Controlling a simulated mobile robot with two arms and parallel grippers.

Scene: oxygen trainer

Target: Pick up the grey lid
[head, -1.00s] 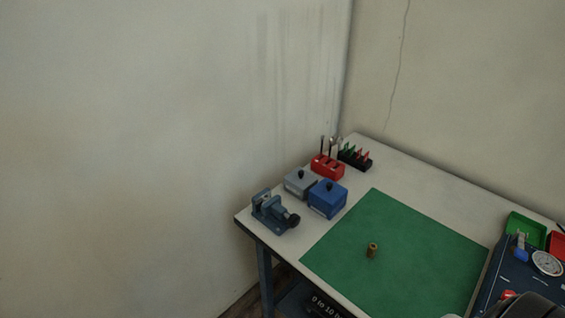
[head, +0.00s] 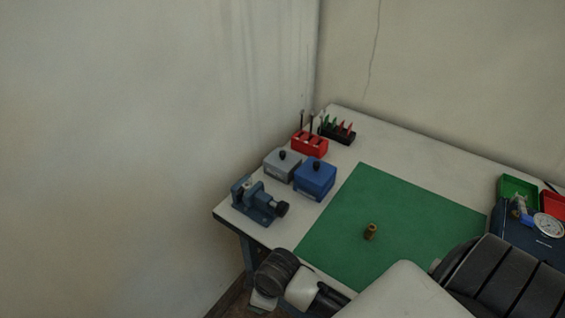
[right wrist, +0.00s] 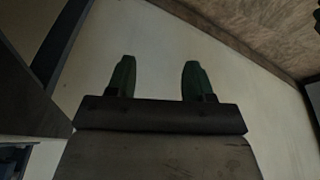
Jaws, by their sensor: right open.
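The grey lid (head: 274,160) with a black knob sits on a grey box at the back left of the bench in the head view, just left of a blue box. My right gripper shows in the right wrist view (right wrist: 157,70), with two dark green fingers apart and nothing between them. In the head view my right arm reaches across the front of the bench from the right, and I cannot make out its fingers there. The lid is not seen in the right wrist view. My left gripper is in neither view.
The blue box (head: 315,178) with a black knob touches or nearly touches the grey box. A vise (head: 258,205) stands in front. A red tool holder (head: 310,144) is behind. A green mat (head: 400,205) holds a small brass part (head: 370,232). Walls stand close at left and back.

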